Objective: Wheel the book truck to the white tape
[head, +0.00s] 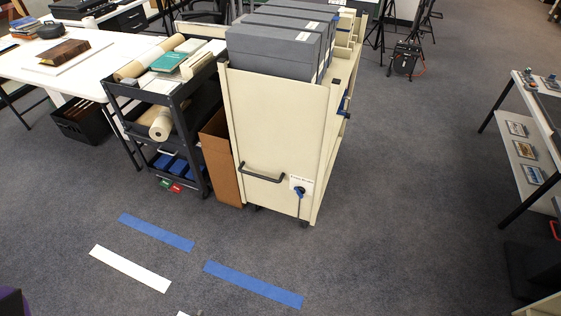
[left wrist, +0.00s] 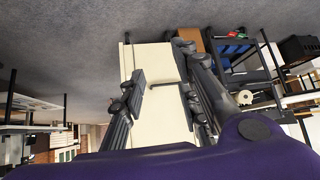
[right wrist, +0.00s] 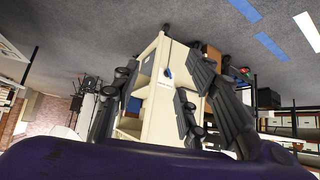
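The book truck (head: 275,140) is a tall cream cart in the middle of the head view. Grey archival boxes (head: 275,45) stand on top. White tape (head: 130,268) lies on the carpet at front left of the truck. My left gripper (left wrist: 160,72) is open and empty, with the truck (left wrist: 158,115) beyond its fingers. My right gripper (right wrist: 160,78) is open and empty, with the truck (right wrist: 162,105) beyond. Neither gripper shows in the head view.
A black cart (head: 165,95) with rolls and books and a brown carton (head: 220,155) stand close along the truck's left. Blue tape strips (head: 155,232) (head: 253,285) lie near the white one. A white table (head: 85,62) is at left, another table at right. The front carpet is clear.

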